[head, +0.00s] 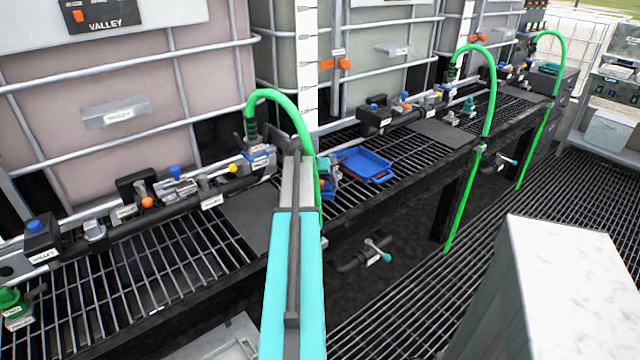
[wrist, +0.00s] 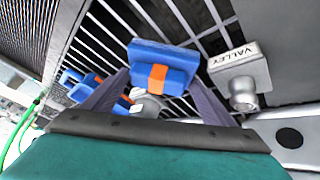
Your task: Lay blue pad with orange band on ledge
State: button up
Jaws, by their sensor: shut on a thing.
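The blue pad with an orange band (wrist: 182,63) is in the wrist view, between the two grey fingers of my gripper (wrist: 160,88). The gripper is shut on it. The pad is in front of a barred grating (wrist: 98,34), and I cannot tell whether it touches it. In the head view my arm covers the gripper, and I cannot pick out the held pad for sure. No part is marked as the ledge; a long grated shelf (head: 95,305) runs below the tanks in the head view.
More blue and orange pieces (wrist: 82,91) lie left of the held pad. A grey fitting labelled VALLEY (wrist: 243,92) stands close on the right. In the head view, a blue tray (head: 366,163) sits on the grating, with green hoses (head: 490,85) and valve pipes (head: 150,205) nearby.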

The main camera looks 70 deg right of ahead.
jog(key=o, duration=1)
jog(key=shift+o, duration=0.2)
jog(key=shift+r, duration=0.15)
jog(key=v, duration=1.1)
jog(key=shift+a+r+b, duration=0.3)
jog(key=shift+b, duration=0.1)
jog(key=shift+w, duration=0.1)
